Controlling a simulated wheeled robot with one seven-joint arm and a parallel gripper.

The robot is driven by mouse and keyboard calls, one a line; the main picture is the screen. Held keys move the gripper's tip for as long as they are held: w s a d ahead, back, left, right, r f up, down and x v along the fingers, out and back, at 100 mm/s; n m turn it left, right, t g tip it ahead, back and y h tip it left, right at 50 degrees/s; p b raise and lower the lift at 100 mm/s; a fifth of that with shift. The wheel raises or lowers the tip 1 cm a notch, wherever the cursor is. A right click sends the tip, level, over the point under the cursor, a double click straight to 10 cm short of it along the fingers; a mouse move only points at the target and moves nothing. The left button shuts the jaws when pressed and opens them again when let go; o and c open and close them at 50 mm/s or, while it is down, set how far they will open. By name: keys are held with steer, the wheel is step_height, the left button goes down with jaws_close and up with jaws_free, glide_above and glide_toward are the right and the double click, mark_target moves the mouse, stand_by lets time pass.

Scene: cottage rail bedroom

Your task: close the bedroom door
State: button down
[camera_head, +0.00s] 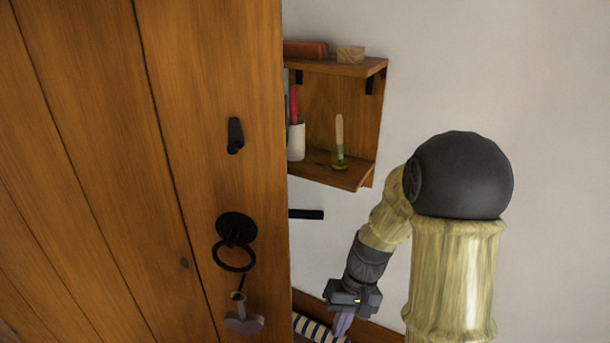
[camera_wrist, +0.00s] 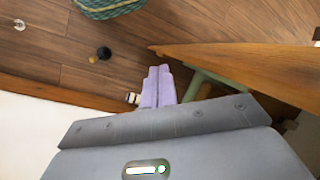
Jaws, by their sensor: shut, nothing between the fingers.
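The bedroom door (camera_head: 95,150) is brown planked wood and fills the left of the head view. It stands open, with its free edge in front of the white wall. A black ring handle (camera_head: 233,245) hangs on its face, with a black latch piece (camera_head: 235,135) above. My gripper (camera_head: 343,324) is low and to the right of the door's edge, near the wall. Its lavender fingers are closed together with nothing between them, and they also show in the wrist view (camera_wrist: 158,86). A wooden panel, seemingly the door (camera_wrist: 235,55), lies right of the fingers there. I cannot tell whether they touch it.
A wall shelf (camera_head: 345,70) with a cup (camera_head: 296,140) and a small jar (camera_head: 339,155) is behind the door edge. A striped item (camera_head: 312,328) lies below. The wrist view shows plank floor (camera_wrist: 130,50), a teal woven basket (camera_wrist: 108,8) and a small dark object (camera_wrist: 103,53).

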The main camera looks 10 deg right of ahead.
mark_target(305, 211)
steer(key=w+d+r+y+p, duration=0.1)
steer(key=w+r+y+p, duration=0.3)
steer(key=r+p, duration=0.4)
steer(key=w+d+r+t+y+p, duration=0.1)
steer(key=w+r+y+p, duration=0.3)
steer(key=r+p, duration=0.5)
steer(key=w+d+r+t+y+p, duration=0.1)
steer(key=w+d+r+y+p, duration=0.1)
steer(key=w+r+y+p, duration=0.2)
step_height(305, 211, up, 5)
steer(key=y+p, duration=0.2)
steer(key=p, duration=0.2)
steer(key=shift+d+p, duration=0.3)
steer(key=shift+p, duration=0.1)
steer(key=shift+w+f, duration=0.1)
steer(key=shift+a, duration=0.1)
steer(key=s+a+p, duration=0.1)
steer(key=a+p, duration=0.1)
steer(key=a, duration=0.1)
steer(key=s+a+p, duration=0.1)
steer(key=a+p, duration=0.1)
steer(key=a, duration=0.2)
steer(key=s+a+p, duration=0.2)
steer(key=a, duration=0.2)
steer(key=shift+d, duration=0.1)
